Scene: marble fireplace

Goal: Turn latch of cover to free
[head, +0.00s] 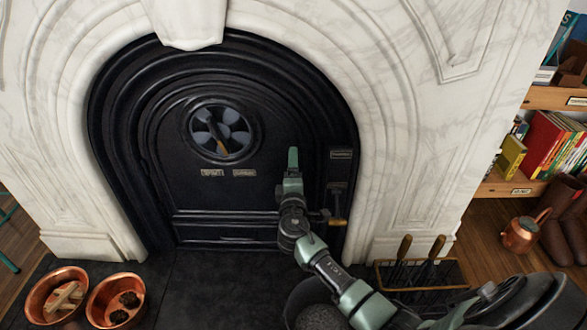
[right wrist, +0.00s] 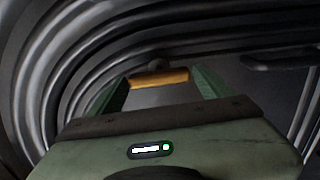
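The black arched cover (head: 160,195) closes the marble fireplace opening. The latch (head: 337,205), with an orange-brown grip hanging down, is at the cover's right side below a small label plate. My right gripper (head: 293,160) is in front of the cover, left of the latch in the head view. In the right wrist view my right gripper (right wrist: 160,88) has its two green fingers apart. An orange-brown bar, which looks like the latch grip (right wrist: 160,77), shows between and beyond them. Contact cannot be made out. My left gripper is not in view.
A round vent (head: 220,132) with a tan handle is in the cover's upper middle. Copper bowls (head: 118,302) stand on the hearth at left. A tool rack (head: 420,275) stands at right, near my right arm. A bookshelf (head: 505,187) is further right.

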